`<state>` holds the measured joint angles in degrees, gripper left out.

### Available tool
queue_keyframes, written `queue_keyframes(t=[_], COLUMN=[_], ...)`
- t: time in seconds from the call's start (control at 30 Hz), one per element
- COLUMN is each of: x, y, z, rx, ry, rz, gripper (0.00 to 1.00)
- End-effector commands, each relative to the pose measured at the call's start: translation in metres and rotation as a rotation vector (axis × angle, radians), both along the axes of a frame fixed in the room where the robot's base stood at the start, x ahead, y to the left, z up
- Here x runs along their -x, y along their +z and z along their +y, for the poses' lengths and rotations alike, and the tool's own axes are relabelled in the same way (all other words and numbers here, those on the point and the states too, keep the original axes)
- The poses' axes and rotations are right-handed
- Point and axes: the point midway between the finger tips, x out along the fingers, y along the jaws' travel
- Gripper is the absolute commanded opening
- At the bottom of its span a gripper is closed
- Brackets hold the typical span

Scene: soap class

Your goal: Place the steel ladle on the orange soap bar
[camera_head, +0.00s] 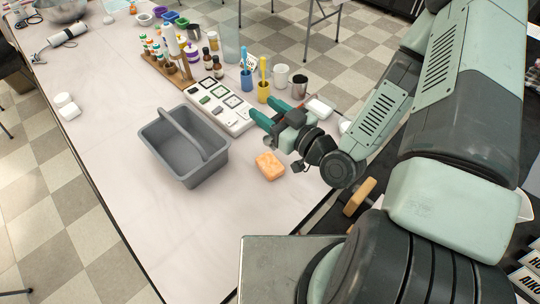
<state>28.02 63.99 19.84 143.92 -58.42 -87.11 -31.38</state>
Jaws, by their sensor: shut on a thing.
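The orange soap bar (269,166) lies flat on the pale table, near the right edge, to the right of the grey basket. My gripper (266,111) is above the table, a little beyond the soap bar, with its teal fingers pointing to the upper left. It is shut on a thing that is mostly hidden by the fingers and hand. A small grey rounded piece (269,143) shows just below the fingers, between them and the soap; it looks like part of the steel ladle, but is too small to be sure. No other ladle is visible.
A grey handled basket (185,150) stands left of the soap. A white tray with square pieces (222,105) lies behind it. Yellow (263,91) and blue cups, a white mug (281,77) and bottles stand beyond. The table front is clear.

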Motion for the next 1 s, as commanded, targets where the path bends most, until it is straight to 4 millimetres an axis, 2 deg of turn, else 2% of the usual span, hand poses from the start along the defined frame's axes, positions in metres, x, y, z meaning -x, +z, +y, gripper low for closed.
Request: queue_keyframes(t=[0.13, 0.6, 1.0], x=[0.009, 0.008, 0.008], y=[-0.017, -0.074, -0.079], z=[0.003, 0.002, 0.002], rx=[-0.008, -0.006, -0.005], ry=[0.01, 0.009, 0.009], rz=[-0.001, -0.004, -0.005], gripper=[0.01, 0.01, 0.01])
